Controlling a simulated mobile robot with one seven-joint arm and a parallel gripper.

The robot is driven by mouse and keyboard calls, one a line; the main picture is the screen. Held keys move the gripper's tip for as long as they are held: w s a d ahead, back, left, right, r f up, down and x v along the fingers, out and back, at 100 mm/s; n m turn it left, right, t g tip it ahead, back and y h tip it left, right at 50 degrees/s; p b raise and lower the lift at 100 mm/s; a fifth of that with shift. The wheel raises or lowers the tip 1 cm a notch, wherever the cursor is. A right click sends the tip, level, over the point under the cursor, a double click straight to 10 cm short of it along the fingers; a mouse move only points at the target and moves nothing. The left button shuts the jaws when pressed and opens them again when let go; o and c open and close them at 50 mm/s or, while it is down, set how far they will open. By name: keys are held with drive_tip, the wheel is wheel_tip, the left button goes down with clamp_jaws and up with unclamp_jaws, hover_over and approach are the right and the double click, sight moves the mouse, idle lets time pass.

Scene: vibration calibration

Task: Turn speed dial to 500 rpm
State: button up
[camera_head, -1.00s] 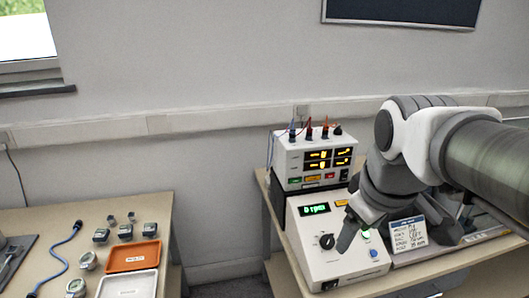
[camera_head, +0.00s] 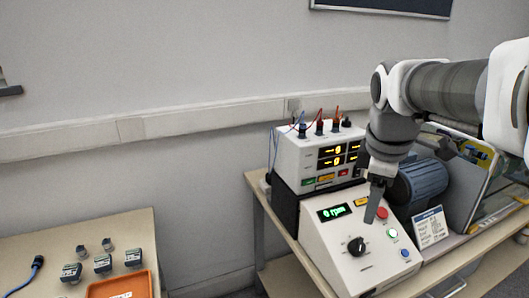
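The speed dial (camera_head: 356,246) is a black knob on the sloped front panel of a white control box (camera_head: 335,264). The green display (camera_head: 334,211) on the box reads 0 rpm. My gripper (camera_head: 373,212) points down over the panel, above and slightly right of the dial in the picture. It appears apart from the dial. Only a narrow finger shape shows, so its opening cannot be made out.
A power supply (camera_head: 293,152) with leads on top stands behind the box. A red button (camera_head: 382,213) and green button (camera_head: 393,233) sit right of the dial. A label card (camera_head: 430,228) and blue motor (camera_head: 424,181) stand to the right. An orange tray (camera_head: 120,287) lies on the left table.

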drive_tip(key=b, duration=0.5)
approach(359, 243)
drive_tip(key=x, duration=0.9)
clamp_jaws()
